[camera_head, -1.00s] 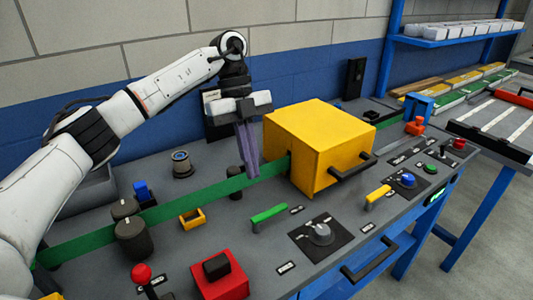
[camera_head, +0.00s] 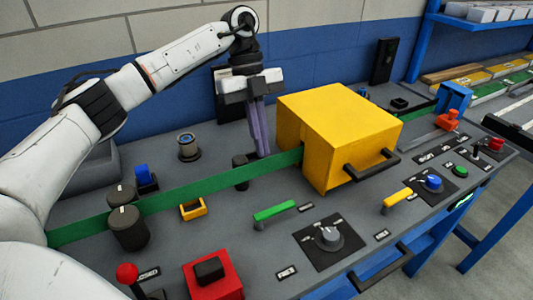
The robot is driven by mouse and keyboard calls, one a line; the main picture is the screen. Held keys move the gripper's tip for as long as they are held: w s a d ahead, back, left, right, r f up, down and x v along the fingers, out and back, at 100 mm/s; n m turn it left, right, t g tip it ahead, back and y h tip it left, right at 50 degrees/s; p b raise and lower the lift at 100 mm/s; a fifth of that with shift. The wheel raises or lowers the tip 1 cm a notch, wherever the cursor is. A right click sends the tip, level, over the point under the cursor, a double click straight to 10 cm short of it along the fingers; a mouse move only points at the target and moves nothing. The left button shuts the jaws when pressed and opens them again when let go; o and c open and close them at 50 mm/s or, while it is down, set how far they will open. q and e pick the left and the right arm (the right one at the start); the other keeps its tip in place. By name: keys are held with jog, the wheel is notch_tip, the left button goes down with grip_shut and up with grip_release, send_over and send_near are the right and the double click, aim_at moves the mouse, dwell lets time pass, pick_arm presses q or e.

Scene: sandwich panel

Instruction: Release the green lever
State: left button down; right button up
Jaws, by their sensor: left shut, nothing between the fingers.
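The green lever (camera_head: 274,212) lies low over the grey panel (camera_head: 234,262), in front of the green belt and left of the yellow lever (camera_head: 397,199). A small label sits at its right end. My left gripper (camera_head: 260,152) points down behind the green belt, just left of the yellow box, with its purple-grey fingers together and nothing seen between them. It is behind the green lever and apart from it. My right gripper is not in view.
A yellow box (camera_head: 338,120) with a black handle stands over the green belt (camera_head: 200,192). A grey dial (camera_head: 329,236), red block (camera_head: 213,280), red-knobbed stick (camera_head: 127,273) and black rollers (camera_head: 128,228) surround the lever. A blue-knobbed switch (camera_head: 432,183) is at right.

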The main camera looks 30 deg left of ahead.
pick_arm(q)
jog(key=x, duration=0.7)
jog(key=shift+s+f, duration=0.1)
jog(key=shift+f, duration=0.15)
jog(key=d, duration=0.1)
jog(key=s+d, duration=0.1)
jog(key=d+p, duration=0.1)
jog(key=shift+s+f, duration=0.3)
jog(key=shift+s+d, duration=0.25)
jog(key=shift+d, duration=0.15)
